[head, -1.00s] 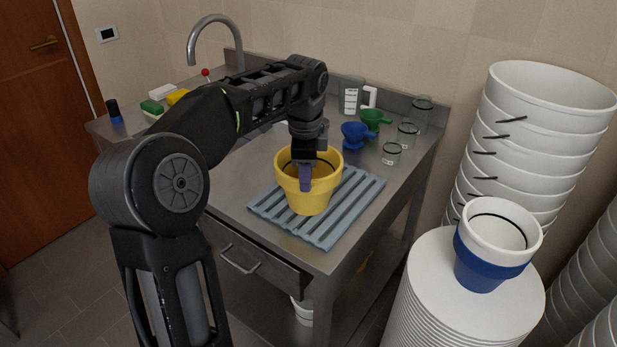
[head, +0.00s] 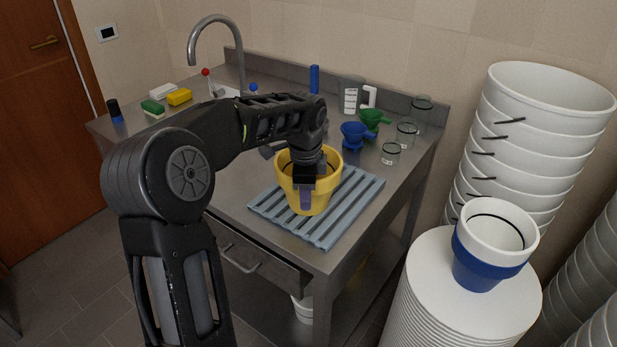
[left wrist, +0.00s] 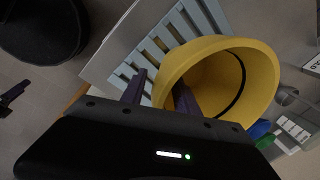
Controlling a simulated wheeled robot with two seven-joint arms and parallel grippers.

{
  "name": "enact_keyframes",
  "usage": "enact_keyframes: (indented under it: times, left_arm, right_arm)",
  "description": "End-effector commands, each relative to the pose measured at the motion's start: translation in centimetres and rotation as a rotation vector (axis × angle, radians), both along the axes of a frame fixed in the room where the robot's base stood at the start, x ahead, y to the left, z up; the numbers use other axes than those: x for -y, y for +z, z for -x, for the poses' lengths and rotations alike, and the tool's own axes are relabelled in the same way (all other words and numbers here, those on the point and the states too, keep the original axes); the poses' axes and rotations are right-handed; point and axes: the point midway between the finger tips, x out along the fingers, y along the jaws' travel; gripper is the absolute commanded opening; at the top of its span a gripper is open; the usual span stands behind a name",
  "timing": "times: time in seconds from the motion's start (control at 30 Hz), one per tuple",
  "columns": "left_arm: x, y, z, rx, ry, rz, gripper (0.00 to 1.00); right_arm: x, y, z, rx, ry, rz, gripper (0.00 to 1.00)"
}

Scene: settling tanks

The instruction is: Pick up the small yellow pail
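The small yellow pail (head: 323,193) stands upright on a blue-grey slatted rack on the steel bench; its open mouth also shows in the left wrist view (left wrist: 262,80). My left gripper (head: 306,192) points down over the pail's near wall. In the left wrist view its purple fingers (left wrist: 160,94) are apart, one outside the pail and one inside, with the wall between them. A gap shows beside the wall, so the gripper is open. The inner fingertip is hidden in the head view. Part of what looks like my right gripper (left wrist: 14,94) shows at the left wrist view's left edge.
The slatted rack (head: 352,212) lies under the pail. Behind are a blue funnel (head: 353,134), a green funnel (head: 371,117) and glass jars (head: 391,153). A white-and-blue pail (head: 490,262) stands on stacked white lids at right, beside tall stacked white buckets (head: 535,140).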

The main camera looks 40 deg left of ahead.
Motion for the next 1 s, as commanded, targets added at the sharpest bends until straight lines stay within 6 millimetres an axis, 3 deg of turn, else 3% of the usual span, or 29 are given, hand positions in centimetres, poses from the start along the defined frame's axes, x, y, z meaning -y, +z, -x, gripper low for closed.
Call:
enact_keyframes:
  times: [0.47, 0.9, 1.0]
  left_arm:
    - [0.02, 0.04, 0.01, 0.0, 0.0, 0.0, 0.37]
    - [0.02, 0.04, 0.02, -0.001, 0.0, 0.001, 0.01]
    - [0.03, 0.04, 0.0, 0.0, 0.0, 0.0, 0.0]
  right_arm:
    - [-0.01, -0.02, 0.01, 0.0, 0.0, 0.0, 0.83]
    - [-0.01, -0.02, 0.0, 0.0, 0.0, 0.0, 0.83]
    - [-0.01, -0.02, 0.0, 0.0, 0.0, 0.0, 0.83]
